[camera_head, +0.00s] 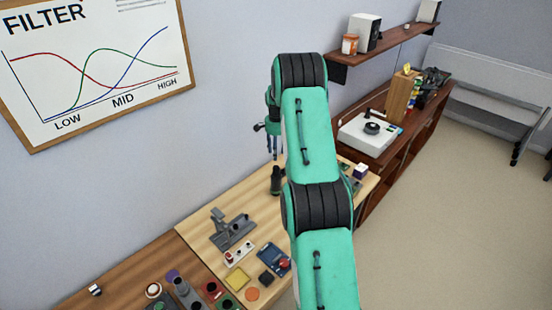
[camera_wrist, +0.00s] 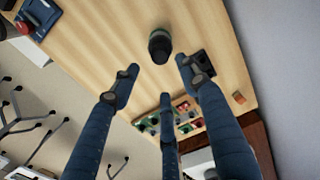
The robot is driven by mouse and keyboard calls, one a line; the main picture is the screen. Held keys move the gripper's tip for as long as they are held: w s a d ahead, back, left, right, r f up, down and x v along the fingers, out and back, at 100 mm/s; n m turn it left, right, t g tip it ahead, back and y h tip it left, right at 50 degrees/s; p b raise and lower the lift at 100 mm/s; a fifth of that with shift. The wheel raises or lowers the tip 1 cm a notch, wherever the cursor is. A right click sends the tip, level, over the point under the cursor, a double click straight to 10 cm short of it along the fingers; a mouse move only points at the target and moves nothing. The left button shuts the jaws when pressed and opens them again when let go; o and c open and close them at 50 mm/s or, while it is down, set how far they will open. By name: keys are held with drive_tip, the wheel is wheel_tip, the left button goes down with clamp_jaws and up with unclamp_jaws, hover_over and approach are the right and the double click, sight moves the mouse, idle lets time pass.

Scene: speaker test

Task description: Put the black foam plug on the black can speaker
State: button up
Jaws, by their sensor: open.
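A dark upright cylinder (camera_head: 276,182) with a narrower top stands on the light wooden bench, just below my gripper. It looks like the black can speaker, but its details are too small to be sure. The wrist view shows a dark round-ended cylinder (camera_wrist: 160,46) on the bench, beyond my fingertips and apart from them. I cannot tell whether the black foam plug is part of it or elsewhere. My gripper (camera_head: 274,152) hangs above the bench, partly hidden by my arm. Its three blue fingers (camera_wrist: 160,78) are spread and empty.
A grey stand (camera_head: 232,230), a blue board (camera_head: 273,258) and several small coloured parts lie on the bench's left part. A tray of red and green parts (camera_wrist: 178,118) and a black square item (camera_wrist: 203,64) lie near the cylinder. A wall shelf (camera_head: 375,48) hangs behind right.

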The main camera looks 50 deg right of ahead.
drive_tip(key=shift+r, duration=0.55)
